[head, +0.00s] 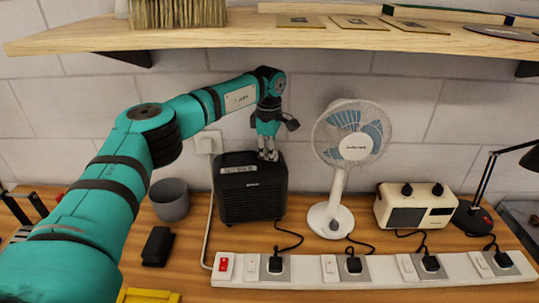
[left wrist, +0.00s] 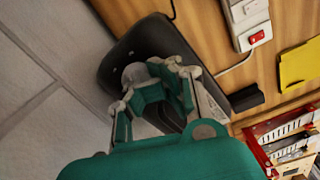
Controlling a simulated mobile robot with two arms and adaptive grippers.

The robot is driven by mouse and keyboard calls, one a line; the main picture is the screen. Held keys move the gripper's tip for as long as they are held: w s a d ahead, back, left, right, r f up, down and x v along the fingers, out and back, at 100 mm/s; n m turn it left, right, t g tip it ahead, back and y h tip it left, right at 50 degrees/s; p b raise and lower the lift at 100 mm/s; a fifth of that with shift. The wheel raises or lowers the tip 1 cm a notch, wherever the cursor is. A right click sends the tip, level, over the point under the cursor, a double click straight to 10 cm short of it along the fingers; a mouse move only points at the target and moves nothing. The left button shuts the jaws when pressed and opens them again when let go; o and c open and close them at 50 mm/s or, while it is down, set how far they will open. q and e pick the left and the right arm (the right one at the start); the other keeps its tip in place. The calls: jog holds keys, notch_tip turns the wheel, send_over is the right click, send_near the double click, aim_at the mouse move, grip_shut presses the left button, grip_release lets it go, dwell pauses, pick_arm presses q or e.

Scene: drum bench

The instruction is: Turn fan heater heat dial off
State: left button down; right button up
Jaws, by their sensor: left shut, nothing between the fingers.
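The fan heater (head: 252,193) is a black box with a ribbed front, standing upright on the bench near the wall. My left gripper (head: 268,155) reaches down from above to the right part of its top. In the left wrist view the gripper (left wrist: 155,70) is shut and empty over the heater's dark top (left wrist: 130,40). A rounded grey shape shows by the fingertips; I cannot tell whether it is the heat dial or part of a finger. The dial's setting is hidden. My right gripper is not in view.
A white desk fan (head: 340,190) stands right of the heater, then a cream radio (head: 416,218) and a black lamp (head: 473,217). A grey cup (head: 170,205) stands left. A power strip (head: 312,283) runs along the front. A wooden shelf (head: 230,38) hangs above.

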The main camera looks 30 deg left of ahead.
pick_arm(q)
jog(key=shift+a, duration=0.15)
dwell(0.5)
jog(key=c, duration=1.2)
grip_release()
jog(key=shift+s, duration=0.1)
jog(key=o, duration=0.3)
jog(key=shift+o, duration=0.2)
notch_tip(320, 180, up, 8)
jog(key=p, duration=0.6)
jog(key=shift+r, duration=0.25)
jog(key=shift+p, duration=0.3)
